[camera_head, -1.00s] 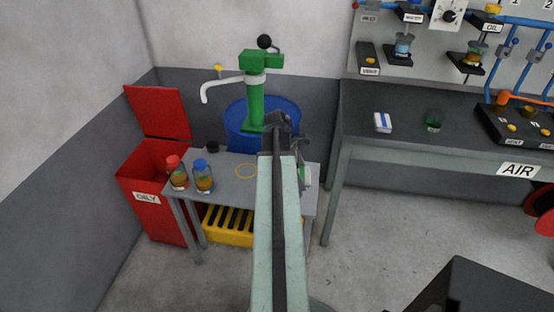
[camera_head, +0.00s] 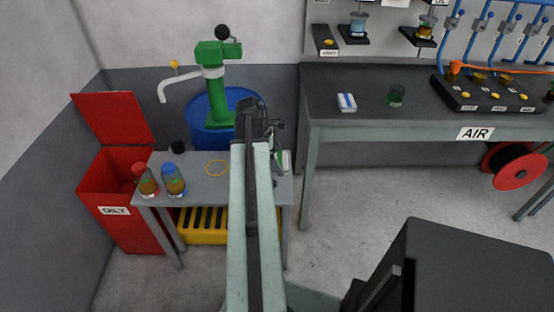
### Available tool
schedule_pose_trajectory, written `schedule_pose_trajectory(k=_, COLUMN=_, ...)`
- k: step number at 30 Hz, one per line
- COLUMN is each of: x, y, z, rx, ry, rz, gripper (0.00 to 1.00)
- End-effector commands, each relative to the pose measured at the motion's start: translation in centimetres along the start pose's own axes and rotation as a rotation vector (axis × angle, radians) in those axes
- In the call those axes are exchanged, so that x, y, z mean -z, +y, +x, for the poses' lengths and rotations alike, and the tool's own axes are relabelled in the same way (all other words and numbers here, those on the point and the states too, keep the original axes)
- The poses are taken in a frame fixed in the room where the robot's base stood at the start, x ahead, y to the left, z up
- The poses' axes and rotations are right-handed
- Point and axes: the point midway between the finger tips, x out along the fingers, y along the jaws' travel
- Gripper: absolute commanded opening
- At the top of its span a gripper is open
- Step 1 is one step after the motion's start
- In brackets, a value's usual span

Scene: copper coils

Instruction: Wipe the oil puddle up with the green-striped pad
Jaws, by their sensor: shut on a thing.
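My gripper (camera_head: 275,136) is over the right end of the small grey table (camera_head: 203,190), partly hidden behind my arm. It is shut on a white pad with a green stripe (camera_head: 284,160), of which only an edge shows beside the arm. I cannot tell whether the pad touches the tabletop. No clear oil puddle shows; my arm hides part of the tabletop.
A red-capped jar (camera_head: 146,182) and a blue-capped jar (camera_head: 174,181) stand at the table's front left. An open red bin (camera_head: 120,222) is left. A blue drum (camera_head: 207,122) with a green pump (camera_head: 214,85) stands behind. A blue-striped pad (camera_head: 347,102) lies on the dark bench (camera_head: 320,82).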

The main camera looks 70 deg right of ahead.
Motion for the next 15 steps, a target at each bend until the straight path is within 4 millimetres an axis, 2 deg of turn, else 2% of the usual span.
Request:
schedule_pose_trajectory(k=5, x=0.5, y=0.0, z=1.1, rx=-0.001, ry=0.0, rz=-0.001, gripper=0.58)
schedule_pose_trajectory(k=15, x=2.1, y=0.0, z=4.9, rx=-0.001, ry=0.0, rz=-0.002, gripper=0.58)
